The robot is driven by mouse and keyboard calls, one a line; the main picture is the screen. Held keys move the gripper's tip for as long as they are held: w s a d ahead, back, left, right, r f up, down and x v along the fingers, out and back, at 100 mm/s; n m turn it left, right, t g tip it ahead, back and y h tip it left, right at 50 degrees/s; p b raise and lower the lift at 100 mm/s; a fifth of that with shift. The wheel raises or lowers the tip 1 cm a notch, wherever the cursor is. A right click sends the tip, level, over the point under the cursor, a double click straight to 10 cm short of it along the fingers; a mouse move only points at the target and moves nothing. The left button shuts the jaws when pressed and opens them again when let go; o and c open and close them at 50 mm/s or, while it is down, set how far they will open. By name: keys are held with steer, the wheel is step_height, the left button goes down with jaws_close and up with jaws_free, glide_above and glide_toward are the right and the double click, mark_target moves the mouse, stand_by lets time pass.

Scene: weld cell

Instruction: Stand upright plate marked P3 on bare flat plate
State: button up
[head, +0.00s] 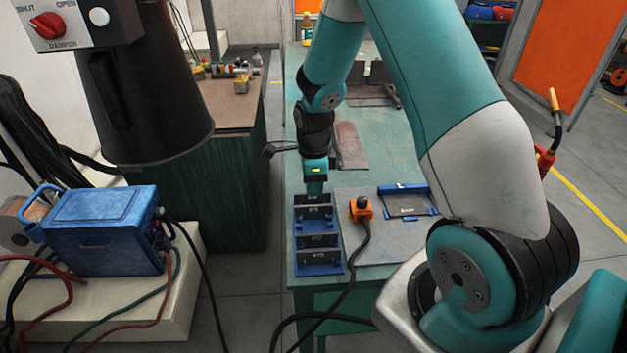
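The upright plate marked P3 (313,212) is a dark plate standing in the rear slot of a blue rack (320,270) near the table's front left. My gripper (315,192) points down right at the top of this plate. Its fingers are small and overlap the plate's upper edge, so I cannot tell whether they touch or grip it.
Plates marked P7 (317,241) and P15 (318,258) stand in the rack in front of P3. An orange clamp (361,209) with a black cable and a blue frame (408,201) are on a grey sheet (385,245) to the right. My arm crosses above the table.

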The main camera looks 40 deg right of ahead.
mark_target(313, 205)
step_height(313, 205, down, 7)
steer(key=b, duration=0.4)
steer(key=shift+r, duration=0.15)
jaws_close()
steer(key=shift+r+p, duration=3)
steer(key=shift+r, duration=0.6)
